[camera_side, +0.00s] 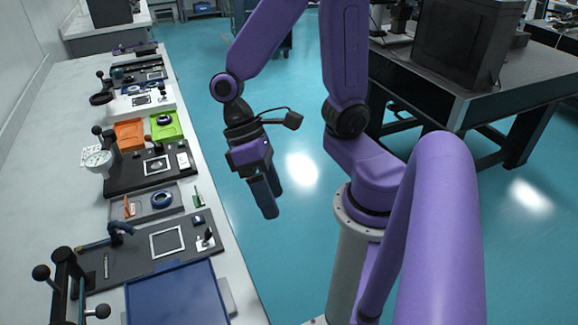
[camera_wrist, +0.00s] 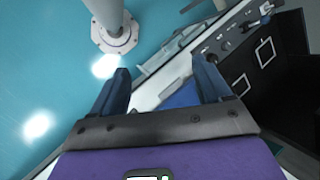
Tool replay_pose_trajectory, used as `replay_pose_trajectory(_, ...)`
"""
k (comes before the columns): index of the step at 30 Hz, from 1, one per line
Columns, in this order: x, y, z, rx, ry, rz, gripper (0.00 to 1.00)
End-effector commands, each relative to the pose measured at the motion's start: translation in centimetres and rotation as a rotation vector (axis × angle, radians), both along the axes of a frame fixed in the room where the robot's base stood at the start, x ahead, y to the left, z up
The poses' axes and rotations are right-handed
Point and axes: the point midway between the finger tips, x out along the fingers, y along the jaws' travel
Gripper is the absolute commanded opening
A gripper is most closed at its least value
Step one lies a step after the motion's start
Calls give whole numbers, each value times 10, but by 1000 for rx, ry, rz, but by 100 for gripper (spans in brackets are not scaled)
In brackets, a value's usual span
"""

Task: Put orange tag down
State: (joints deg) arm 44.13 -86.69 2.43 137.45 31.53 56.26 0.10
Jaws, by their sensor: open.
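A small orange piece (camera_side: 128,206), which looks like the orange tag, stands at the left end of a shallow grey tray (camera_side: 145,211) on the bench. It is small, so its exact pose is hard to tell. My gripper (camera_side: 268,201) is open and empty, pointing down to the right of the bench edge, apart from the tag. In the wrist view the two fingers (camera_wrist: 162,82) are spread with nothing between them. I cannot make out the orange tag in the wrist view.
Orange (camera_side: 130,134) and green (camera_side: 166,126) trays lie farther back. A blue tray (camera_side: 176,297) is in front. Knobbed posts (camera_side: 62,290) stand at the front left. Open floor lies right of the bench.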

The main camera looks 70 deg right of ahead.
Motion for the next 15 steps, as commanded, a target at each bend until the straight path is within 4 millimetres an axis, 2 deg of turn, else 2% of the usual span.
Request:
replay_pose_trajectory(3, -15, -22, 8, -11, -180, 264, 77)
replay_pose_trajectory(6, -19, -35, 14, -14, -314, 447, 77)
replay_pose_trajectory(10, -20, -45, 21, -11, -444, 613, 77)
replay_pose_trajectory(15, -19, -49, 25, -8, -520, 706, 77)
